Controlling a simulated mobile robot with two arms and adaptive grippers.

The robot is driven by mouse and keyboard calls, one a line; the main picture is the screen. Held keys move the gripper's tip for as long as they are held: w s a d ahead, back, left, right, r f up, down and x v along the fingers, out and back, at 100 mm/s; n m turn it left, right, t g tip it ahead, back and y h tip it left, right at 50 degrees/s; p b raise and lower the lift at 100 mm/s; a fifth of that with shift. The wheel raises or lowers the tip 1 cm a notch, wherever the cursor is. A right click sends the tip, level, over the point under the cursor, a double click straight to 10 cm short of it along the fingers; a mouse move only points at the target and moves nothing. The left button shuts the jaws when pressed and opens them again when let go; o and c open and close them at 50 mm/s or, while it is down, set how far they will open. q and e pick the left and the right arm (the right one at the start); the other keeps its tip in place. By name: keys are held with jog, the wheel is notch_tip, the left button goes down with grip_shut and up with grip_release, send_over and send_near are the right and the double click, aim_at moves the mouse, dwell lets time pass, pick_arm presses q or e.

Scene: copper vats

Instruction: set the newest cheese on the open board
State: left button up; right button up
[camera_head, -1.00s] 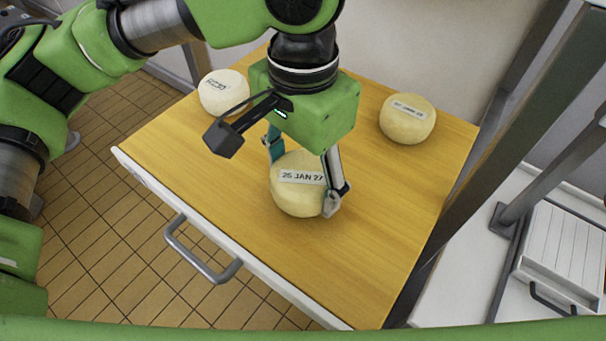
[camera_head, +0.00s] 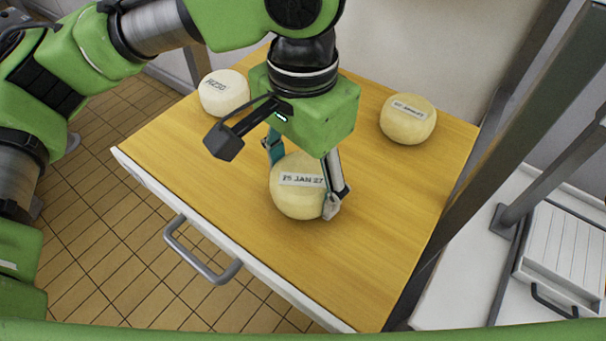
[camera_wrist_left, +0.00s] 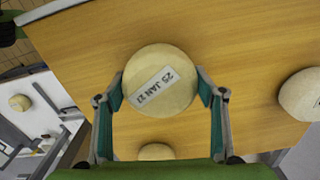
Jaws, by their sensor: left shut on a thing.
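My left gripper (camera_head: 302,175) is shut on a round pale cheese (camera_head: 296,200) labelled "25 JAN 27", one finger at each side. The cheese also shows between the fingers in the left wrist view (camera_wrist_left: 160,80). It is over the wooden board (camera_head: 240,210); I cannot tell whether it touches the wood. A second cheese (camera_head: 223,94) sits on the board at the back left, its label hard to read. A third cheese (camera_head: 407,121) sits at the back right, with a label too blurred to read. My right gripper is not in view.
The board has a white front edge with a grey handle (camera_head: 203,252). The front and right of the board are clear. A dark upright post (camera_head: 500,150) stands close on the right. Another pale round thing (camera_wrist_left: 20,102) shows beyond the board in the left wrist view.

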pick_arm(q)
jog(key=shift+f, duration=0.65)
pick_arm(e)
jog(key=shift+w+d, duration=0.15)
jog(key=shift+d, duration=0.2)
pick_arm(q)
jog(key=o, duration=1.5)
jog(key=shift+o, duration=0.2)
notch_tip(320, 180, up, 2)
jog(key=shift+p, duration=1.15)
notch_tip(320, 180, up, 5)
jog(key=p, duration=0.6)
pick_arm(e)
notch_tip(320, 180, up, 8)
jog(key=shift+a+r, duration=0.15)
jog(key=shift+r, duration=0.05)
